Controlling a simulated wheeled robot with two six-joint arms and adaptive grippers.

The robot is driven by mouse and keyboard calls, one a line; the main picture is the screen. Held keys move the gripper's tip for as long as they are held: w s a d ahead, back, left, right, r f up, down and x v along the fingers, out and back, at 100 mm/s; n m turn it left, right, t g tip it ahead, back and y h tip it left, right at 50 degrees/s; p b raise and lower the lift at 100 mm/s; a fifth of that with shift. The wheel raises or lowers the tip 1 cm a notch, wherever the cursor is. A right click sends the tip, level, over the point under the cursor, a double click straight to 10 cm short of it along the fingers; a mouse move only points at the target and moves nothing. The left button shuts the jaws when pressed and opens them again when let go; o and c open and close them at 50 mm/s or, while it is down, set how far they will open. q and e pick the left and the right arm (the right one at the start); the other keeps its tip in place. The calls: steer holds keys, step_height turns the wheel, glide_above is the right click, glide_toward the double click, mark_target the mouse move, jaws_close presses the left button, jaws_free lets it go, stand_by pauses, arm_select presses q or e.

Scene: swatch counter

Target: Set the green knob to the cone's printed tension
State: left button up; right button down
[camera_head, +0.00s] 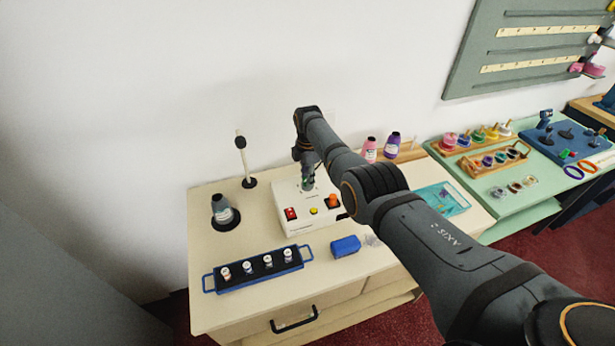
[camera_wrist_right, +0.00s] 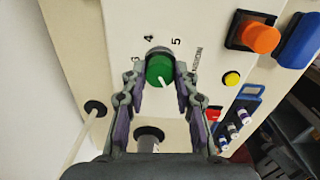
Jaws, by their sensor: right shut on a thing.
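The green knob (camera_wrist_right: 158,69) sits on the white machine box (camera_head: 277,205), with the numbers 3, 4 and 5 printed around it. Its white pointer line shows in the right wrist view on the side toward my palm, away from the 4. My right gripper (camera_wrist_right: 160,78) is shut on the knob, one finger on each side. In the head view my right gripper (camera_head: 307,180) hides most of the knob. The dark grey cone (camera_head: 221,204) stands on a black disc left of the box. Its pale label is too small to read. My left gripper is out of view.
The box front has a red switch (camera_head: 291,214), a yellow button (camera_head: 313,211) and an orange knob (camera_head: 333,201). A blue rack (camera_head: 235,286) with several small spools and a blue block (camera_head: 345,246) lie in front. A thin post (camera_head: 242,160) stands behind the cone.

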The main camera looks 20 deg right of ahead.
steer(key=c, duration=1)
jaws_free()
step_height(320, 180, up, 12)
steer(key=shift+r, duration=0.1)
steer(key=shift+s+f, duration=0.15)
steer(key=shift+f, duration=0.05)
